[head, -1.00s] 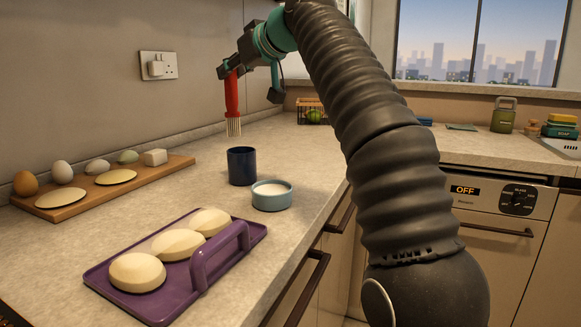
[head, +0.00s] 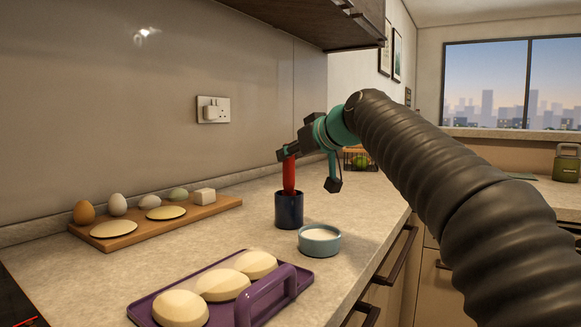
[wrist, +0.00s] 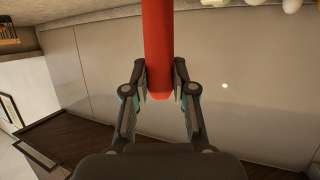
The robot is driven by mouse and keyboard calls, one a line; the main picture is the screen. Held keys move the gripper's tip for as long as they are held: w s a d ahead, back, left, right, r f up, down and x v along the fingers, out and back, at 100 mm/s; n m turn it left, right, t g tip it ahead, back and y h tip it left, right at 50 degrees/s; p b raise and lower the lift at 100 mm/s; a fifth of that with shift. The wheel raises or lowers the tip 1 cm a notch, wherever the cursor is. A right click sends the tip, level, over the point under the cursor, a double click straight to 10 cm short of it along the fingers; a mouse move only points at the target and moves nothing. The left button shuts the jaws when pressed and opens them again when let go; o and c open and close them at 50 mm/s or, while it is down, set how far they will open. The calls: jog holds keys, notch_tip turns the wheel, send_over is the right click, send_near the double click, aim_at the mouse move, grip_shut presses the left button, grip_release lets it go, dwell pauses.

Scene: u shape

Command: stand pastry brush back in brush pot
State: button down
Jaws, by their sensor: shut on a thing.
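The pastry brush (head: 290,176) has a red handle and is held upright by my gripper (head: 286,153). Its lower end is inside the dark blue brush pot (head: 289,211), so the bristles are hidden by the pot's wall. I cannot tell whether they touch the bottom. In the wrist view the red handle of the brush (wrist: 158,45) runs between the two fingers of my gripper (wrist: 160,85), which are shut on it. The pot does not show in the wrist view.
A teal bowl of white contents (head: 320,241) stands just right of the pot. A purple tray (head: 146,307) with dough rounds is in front. A wooden board (head: 225,205) with eggs and flat rounds lies left. An upper cabinet (head: 300,20) hangs above.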

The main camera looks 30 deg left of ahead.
jog(key=shift+f, duration=0.85)
jog(key=shift+f, duration=0.15)
jog(key=c, duration=1)
grip_release()
jog(key=shift+o, duration=0.2)
jog(key=shift+r, duration=0.25)
jog(key=b+v, duration=0.1)
jog(key=v, duration=1.1)
jog(key=shift+f+b, duration=0.15)
jog(key=shift+b, duration=0.2)
